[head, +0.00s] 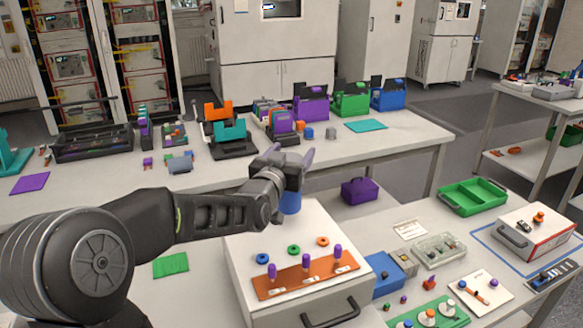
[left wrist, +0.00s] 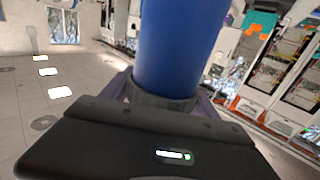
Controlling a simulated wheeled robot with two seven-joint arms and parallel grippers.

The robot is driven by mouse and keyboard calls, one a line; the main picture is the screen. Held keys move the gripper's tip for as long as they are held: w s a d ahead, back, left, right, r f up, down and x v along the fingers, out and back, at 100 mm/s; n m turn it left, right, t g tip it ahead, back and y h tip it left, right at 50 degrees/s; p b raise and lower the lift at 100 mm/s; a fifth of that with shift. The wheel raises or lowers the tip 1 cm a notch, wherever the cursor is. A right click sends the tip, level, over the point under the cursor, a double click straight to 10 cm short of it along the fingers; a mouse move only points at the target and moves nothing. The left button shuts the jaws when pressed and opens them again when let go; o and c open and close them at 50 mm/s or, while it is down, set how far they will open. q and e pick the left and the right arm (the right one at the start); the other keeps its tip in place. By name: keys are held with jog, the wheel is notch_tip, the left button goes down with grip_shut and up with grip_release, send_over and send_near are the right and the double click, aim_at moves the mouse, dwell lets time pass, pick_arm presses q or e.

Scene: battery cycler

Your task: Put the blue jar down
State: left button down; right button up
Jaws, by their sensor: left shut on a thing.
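The blue jar (head: 290,203) is in my left gripper (head: 294,166), over the back part of the white box (head: 335,232) on the near table. In the head view only a lower part of the jar shows below the gripper. I cannot tell whether its base touches the box top. In the left wrist view the jar (left wrist: 180,50) fills the upper middle, between the fingers. My left gripper is shut on it. My right gripper is not in view.
An orange strip (head: 305,276) with purple-topped pegs and several coloured rings lie on the front of the white box. A green tray (head: 472,196) and small parts are to the right. A green mat (head: 171,264) lies left.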

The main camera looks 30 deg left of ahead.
pick_arm(q)
notch_tip(320, 180, down, 4)
jog(key=shift+r+p, duration=0.2)
jog(key=shift+p, duration=0.15)
jog(key=shift+f+b, duration=0.2)
jog(key=shift+b, duration=0.1)
jog(key=shift+c, duration=1)
grip_release()
jog(key=shift+r, duration=0.15)
